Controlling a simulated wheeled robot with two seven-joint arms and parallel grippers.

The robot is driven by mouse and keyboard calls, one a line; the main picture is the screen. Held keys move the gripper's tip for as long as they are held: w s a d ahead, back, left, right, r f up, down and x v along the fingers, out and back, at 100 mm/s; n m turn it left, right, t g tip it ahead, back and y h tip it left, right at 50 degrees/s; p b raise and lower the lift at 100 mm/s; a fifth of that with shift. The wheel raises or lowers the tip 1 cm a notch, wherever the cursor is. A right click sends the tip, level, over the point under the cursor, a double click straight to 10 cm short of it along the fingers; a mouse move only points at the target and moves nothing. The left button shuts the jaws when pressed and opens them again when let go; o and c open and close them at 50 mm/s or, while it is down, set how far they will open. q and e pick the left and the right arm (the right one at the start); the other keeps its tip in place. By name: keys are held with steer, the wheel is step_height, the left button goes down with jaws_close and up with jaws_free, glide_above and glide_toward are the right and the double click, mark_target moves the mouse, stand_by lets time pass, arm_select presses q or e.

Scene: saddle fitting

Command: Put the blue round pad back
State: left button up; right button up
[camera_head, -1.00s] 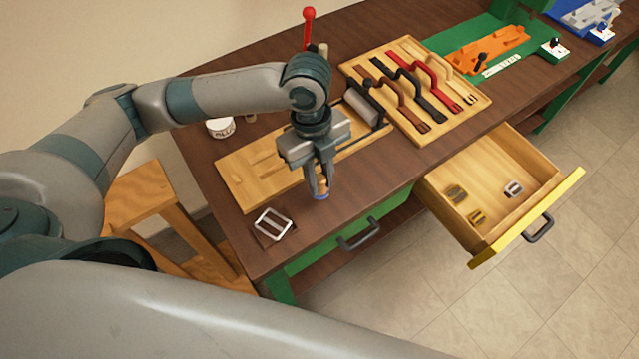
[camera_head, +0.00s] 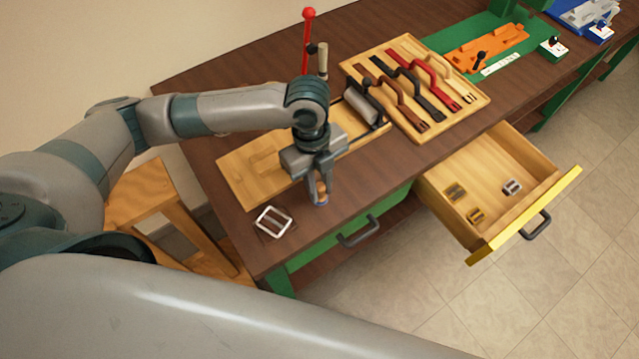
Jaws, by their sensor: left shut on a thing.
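My left gripper (camera_head: 321,194) points down over the front edge area of the brown workbench (camera_head: 225,190). It is shut on a small piece with a brown, wood-like top and a blue underside, which looks like the blue round pad (camera_head: 321,204). The fingers hide most of it, and I cannot tell whether it touches the bench. A light wooden board (camera_head: 240,180) with shallow recesses lies just behind and left of the gripper. My right gripper is out of view.
A silver buckle (camera_head: 273,221) lies left of the gripper. A wooden tray (camera_head: 407,85) holds several straps. A red-knobbed lever (camera_head: 308,40) stands behind my arm. The yellow-fronted drawer (camera_head: 525,217) is open with several small buckles inside. Bare bench lies around the buckle.

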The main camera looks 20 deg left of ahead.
arm_select(q)
steer(key=shift+f, duration=0.15)
steer(key=o, duration=1)
steer(key=shift+c, duration=0.2)
step_height(320, 180, up, 12)
steer(key=w+a+b, duration=0.1)
steer(key=b, duration=0.2)
steer(key=shift+a, duration=0.2)
